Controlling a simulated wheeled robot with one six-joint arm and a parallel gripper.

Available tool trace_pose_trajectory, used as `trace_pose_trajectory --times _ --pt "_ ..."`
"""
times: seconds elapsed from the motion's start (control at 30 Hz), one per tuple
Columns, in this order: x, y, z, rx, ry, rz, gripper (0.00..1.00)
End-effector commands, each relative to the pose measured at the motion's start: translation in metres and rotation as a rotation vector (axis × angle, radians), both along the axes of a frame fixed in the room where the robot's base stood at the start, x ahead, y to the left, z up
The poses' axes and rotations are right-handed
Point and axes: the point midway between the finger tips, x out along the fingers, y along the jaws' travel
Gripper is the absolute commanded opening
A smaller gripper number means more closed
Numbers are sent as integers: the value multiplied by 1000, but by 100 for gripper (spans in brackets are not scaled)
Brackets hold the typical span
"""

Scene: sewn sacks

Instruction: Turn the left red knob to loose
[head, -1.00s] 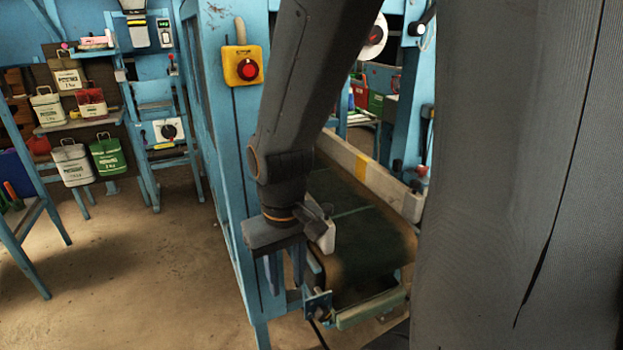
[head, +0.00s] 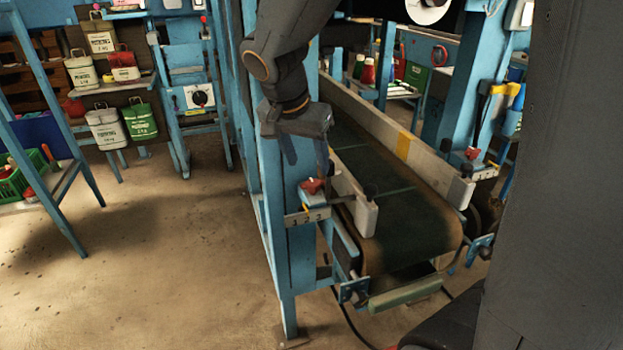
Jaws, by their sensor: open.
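The left red knob (head: 311,186) sits on the blue frame post at the near left side of the conveyor. A small pale plate with number marks (head: 305,216) and a yellow pointer lie just below it. A second red knob (head: 472,153) sits on the right side of the conveyor. My gripper (head: 306,160) points down just above the left knob, its fingers spread apart and empty. A gap to the knob seems to show, but its depth is hard to judge. Whether the knob is tight or loose cannot be told.
The dark green conveyor belt (head: 405,222) runs between a left guide rail (head: 362,208) and a long right guide rail (head: 385,128). Blue frame posts stand close around my arm. Shelves with labelled tins (head: 139,121) stand at the back left. The floor at left (head: 170,250) is clear.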

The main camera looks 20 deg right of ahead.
Motion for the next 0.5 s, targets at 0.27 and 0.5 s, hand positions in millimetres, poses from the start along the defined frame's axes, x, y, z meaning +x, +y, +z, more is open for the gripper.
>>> trace_pose_trajectory --times 0.27,0.5 --pt "10 -9 -32 -1 0 -6 51" --pt "19 -17 -61 -1 -1 -5 51"
